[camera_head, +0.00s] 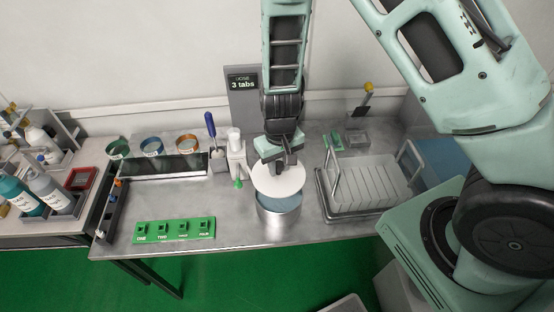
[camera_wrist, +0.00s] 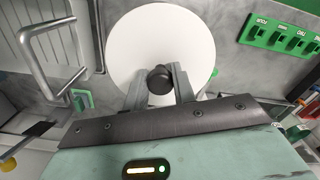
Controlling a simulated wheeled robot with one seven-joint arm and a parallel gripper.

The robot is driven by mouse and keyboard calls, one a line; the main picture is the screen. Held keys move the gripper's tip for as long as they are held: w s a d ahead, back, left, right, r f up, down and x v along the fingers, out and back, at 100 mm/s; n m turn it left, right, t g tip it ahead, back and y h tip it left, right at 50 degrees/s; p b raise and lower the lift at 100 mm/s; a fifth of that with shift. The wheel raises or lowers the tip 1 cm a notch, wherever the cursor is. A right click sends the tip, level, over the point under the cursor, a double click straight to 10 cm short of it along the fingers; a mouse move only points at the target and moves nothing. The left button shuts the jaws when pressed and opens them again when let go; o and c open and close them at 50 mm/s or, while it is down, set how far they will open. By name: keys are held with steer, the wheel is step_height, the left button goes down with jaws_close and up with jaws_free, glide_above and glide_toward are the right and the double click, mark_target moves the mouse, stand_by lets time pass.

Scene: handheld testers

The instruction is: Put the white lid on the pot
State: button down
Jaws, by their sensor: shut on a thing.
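The white lid (camera_head: 279,183) is a flat round disc with a dark knob (camera_wrist: 160,79) at its middle. My gripper (camera_head: 285,163) is shut on the knob and holds the lid from above. In the head view the lid hangs over the back part of the silver pot (camera_head: 278,222). The pot's front opening shows blue-grey inside, so the lid is set back from the front rim. Whether lid and rim touch I cannot tell. In the wrist view the lid (camera_wrist: 160,40) lies past my fingers and hides the pot.
A rack with a metal handle (camera_head: 365,182) stands close right of the pot. A white bottle (camera_head: 236,155) and a blue-handled tool (camera_head: 211,130) are at the left. A green four-socket strip (camera_head: 175,230) lies front left. Bare table separates strip and pot.

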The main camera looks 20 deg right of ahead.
mark_target(279, 174)
steer(key=shift+f+b, duration=2.6)
steer(key=shift+f, duration=0.55)
steer(key=shift+f+b, duration=0.75)
steer(key=shift+f, duration=0.15)
steer(key=c, duration=1.1)
jaws_free()
steer(key=shift+r, duration=0.15)
step_height(279, 174, up, 17)
steer(key=shift+r+p, duration=0.15)
steer(key=shift+p, duration=0.3)
